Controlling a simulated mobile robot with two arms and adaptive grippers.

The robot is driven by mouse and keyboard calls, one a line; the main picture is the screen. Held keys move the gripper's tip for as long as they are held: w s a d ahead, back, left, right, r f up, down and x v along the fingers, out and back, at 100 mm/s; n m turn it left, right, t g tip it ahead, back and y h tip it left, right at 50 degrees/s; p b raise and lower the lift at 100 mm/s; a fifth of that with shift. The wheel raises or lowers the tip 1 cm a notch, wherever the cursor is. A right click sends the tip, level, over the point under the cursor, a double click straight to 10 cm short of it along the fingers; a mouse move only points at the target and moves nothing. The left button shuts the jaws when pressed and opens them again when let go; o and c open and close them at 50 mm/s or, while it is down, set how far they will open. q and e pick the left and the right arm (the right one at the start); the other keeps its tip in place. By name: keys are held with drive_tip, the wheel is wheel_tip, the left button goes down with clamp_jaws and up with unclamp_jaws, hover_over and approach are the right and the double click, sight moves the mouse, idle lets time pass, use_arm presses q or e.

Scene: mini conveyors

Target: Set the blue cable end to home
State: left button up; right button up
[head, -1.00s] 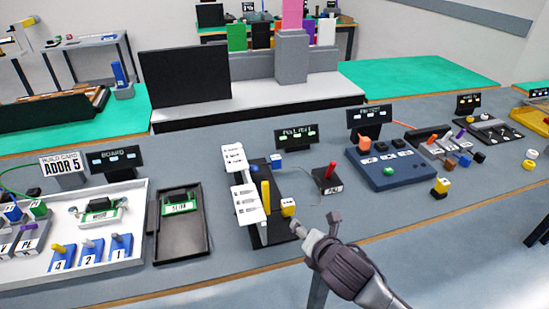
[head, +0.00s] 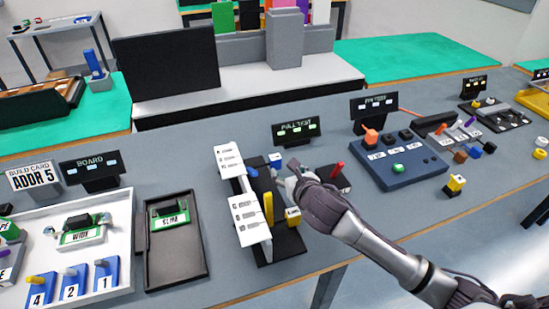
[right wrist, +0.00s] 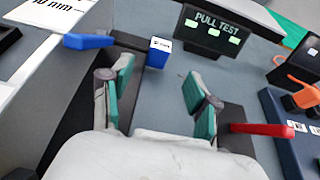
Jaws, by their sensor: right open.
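A blue block with a white labelled face (head: 275,160) stands at the back of the pull test fixture (head: 280,247); it also shows in the right wrist view (right wrist: 158,52). A blue lever (right wrist: 88,41) lies left of it, joined to a dark part; in the head view its blue part (head: 252,171) shows beside the white panel. I cannot tell which is the cable end. My right gripper (head: 287,178) is open and empty, just in front of the blue block. In its wrist view, the fingers (right wrist: 158,88) are spread, with the block beyond them. My left gripper is out of view.
A yellow lever (head: 268,207) and a yellow block (head: 293,214) are at the fixture's front. A red lever (right wrist: 262,130) stands close right of my right gripper. The pull test display (head: 296,129) is behind. A black tray (head: 148,262) lies left.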

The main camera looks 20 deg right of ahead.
sight(277, 161)
drive_tip(key=x, duration=0.6)
drive_tip(key=shift+w+f, duration=0.15)
drive_tip(key=shift+f, duration=0.05)
drive_tip(key=x, duration=0.3)
drive_tip(key=shift+w+a+b, duration=0.1)
drive_tip(key=shift+w+b, duration=0.15)
drive_tip(key=shift+b, duration=0.05)
drive_tip(key=shift+w+f, duration=0.2)
drive_tip(key=shift+w, duration=0.2)
drive_tip(key=shift+c, duration=1)
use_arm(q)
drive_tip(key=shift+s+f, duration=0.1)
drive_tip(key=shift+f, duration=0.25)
use_arm(e)
clamp_jaws()
